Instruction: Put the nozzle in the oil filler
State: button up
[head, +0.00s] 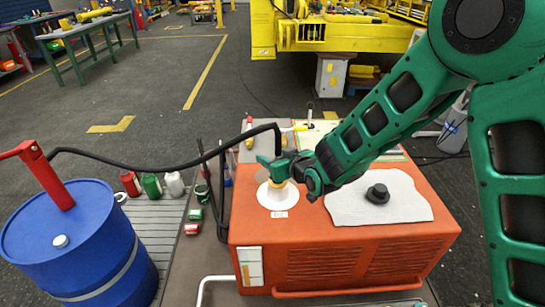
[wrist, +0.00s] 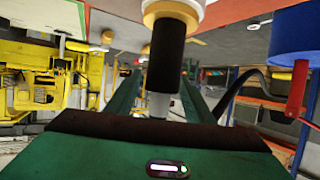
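The nozzle (wrist: 168,60) has a black grip and a grey hose end. It stands between the two green fingers of my gripper (wrist: 160,84), which look closed around it. In the head view my gripper (head: 278,168) is over the oil filler, a round white plate (head: 278,200) labelled on top of the orange machine. The nozzle is nearly upright. A yellow-and-white round part (wrist: 172,10) shows at the grip's far end. The nozzle's tip is hidden, so I cannot tell how deep it sits.
A black hose (head: 150,166) arches from the red pump on the blue drum (head: 75,240) to my gripper. The orange machine (head: 340,245) also carries a black cap (head: 378,194) on a pale patch. Several cans and bottles (head: 151,187) stand beside the drum. Open floor lies behind.

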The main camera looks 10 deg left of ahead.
jog(key=shift+r, duration=0.15)
jog(key=v, duration=1.2)
jog(key=shift+r, duration=0.5)
